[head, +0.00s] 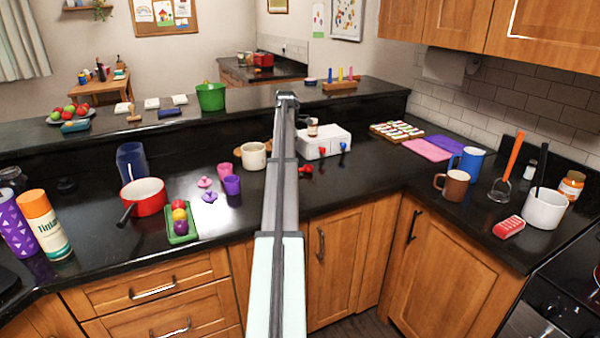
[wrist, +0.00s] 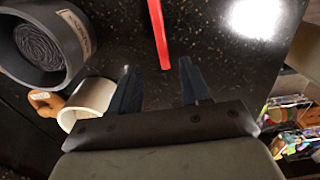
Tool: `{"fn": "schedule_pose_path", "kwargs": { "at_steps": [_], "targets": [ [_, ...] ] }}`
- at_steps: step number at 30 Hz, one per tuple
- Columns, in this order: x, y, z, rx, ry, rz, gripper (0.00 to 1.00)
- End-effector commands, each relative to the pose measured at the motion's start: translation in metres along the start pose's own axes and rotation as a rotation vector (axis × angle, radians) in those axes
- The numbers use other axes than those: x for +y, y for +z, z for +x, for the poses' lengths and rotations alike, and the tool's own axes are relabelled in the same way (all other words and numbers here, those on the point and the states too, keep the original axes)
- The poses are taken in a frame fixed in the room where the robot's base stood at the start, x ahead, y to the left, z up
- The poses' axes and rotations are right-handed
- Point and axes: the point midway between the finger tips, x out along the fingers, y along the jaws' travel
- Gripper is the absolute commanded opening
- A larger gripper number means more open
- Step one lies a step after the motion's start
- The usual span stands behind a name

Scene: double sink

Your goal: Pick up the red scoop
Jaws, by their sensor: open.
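A long, thin red piece, which looks like the handle of the red scoop (wrist: 158,32), lies on the black speckled counter in the wrist view. It runs from the top edge down to between my fingertips; its other end is out of frame. My gripper (wrist: 156,75) is open, its dark fingers to either side of the red piece's near end, with nothing held. Whether they touch it I cannot tell. In the head view a small red object (head: 305,169) shows right beside my arm; I cannot tell whether it is the scoop. My gripper is hidden there.
A cream mug (wrist: 92,98) and a dark round container (wrist: 42,45) stand left of my fingers. In the head view the mug (head: 253,156) is left of my arm, and a white box (head: 322,140) is to its right. A red pot (head: 150,197) stands farther left.

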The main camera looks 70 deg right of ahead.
Motion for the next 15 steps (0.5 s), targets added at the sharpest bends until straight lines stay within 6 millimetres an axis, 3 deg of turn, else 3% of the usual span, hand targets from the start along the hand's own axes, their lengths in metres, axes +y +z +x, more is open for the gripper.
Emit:
{"fn": "schedule_pose_path", "kwargs": {
  "at_steps": [15],
  "targets": [
    [-0.004,0.002,0.045,0.001,-0.001,0.001,0.47]
  ]
}}
